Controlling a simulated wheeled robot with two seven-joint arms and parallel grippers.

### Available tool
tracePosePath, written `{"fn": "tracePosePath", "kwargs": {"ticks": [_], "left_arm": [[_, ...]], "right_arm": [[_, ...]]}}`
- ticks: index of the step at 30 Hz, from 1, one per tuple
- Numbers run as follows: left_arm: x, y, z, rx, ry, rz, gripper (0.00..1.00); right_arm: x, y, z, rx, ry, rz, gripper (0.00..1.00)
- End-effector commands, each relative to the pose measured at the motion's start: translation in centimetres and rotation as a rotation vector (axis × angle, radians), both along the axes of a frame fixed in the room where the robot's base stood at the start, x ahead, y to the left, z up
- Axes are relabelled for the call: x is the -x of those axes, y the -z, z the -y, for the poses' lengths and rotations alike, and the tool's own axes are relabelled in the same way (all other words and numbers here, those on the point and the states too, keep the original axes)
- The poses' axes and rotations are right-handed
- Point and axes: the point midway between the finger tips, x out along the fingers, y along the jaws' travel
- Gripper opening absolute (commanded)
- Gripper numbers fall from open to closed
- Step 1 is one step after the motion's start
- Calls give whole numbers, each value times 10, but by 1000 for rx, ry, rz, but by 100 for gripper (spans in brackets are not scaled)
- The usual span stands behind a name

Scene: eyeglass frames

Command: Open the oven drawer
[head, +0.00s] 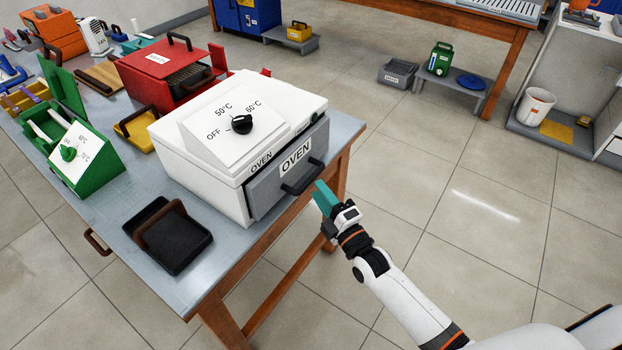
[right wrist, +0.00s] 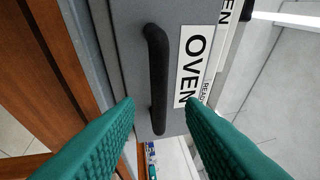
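The white oven (head: 238,140) stands on the near end of the metal-topped table, with a black knob (head: 242,124) on its sloped panel. Its grey drawer (head: 263,190) carries an OVEN label and a black bar handle (head: 302,178). The drawer front looks flush with the body. My right gripper (head: 324,198) is just in front of the handle, to its right. In the right wrist view its teal fingers are spread apart and empty, and the handle (right wrist: 157,85) shows ahead between them, apart from both fingertips. My left gripper is not in view.
On the table (head: 190,285), a black tray (head: 168,236) lies left of the oven. A green box with a dial (head: 84,160) and a red case (head: 165,72) stand farther left and behind.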

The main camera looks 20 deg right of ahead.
Motion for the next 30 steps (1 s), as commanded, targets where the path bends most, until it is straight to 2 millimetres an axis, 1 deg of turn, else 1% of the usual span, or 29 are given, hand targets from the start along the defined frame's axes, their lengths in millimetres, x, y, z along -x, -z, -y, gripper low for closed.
{"fn": "tracePosePath", "kwargs": {"ticks": [1, 3, 6, 9, 14, 20, 21, 23, 27, 30], "left_arm": [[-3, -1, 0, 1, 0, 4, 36], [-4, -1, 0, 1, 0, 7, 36], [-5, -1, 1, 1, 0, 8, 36], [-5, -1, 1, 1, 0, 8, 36], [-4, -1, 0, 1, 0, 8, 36], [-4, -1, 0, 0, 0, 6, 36], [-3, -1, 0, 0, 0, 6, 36], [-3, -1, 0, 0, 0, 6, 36], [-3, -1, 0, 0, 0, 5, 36], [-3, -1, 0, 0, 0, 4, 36]], "right_arm": [[-11, -3, -3, -1, 0, 1, 36], [-22, -5, -6, 0, 0, 1, 36], [-35, -6, -9, 0, 0, 0, 36], [-43, -8, -12, -1, 0, -1, 36], [-49, -8, -13, -1, 1, -2, 36], [-49, -8, -13, 0, 0, -3, 36], [-48, -8, -13, 0, 0, -3, 33], [-48, -8, -13, 0, 0, -3, 23], [-48, -8, -13, 0, 0, -3, 0], [-48, -8, -13, 0, 0, -3, 0]]}}
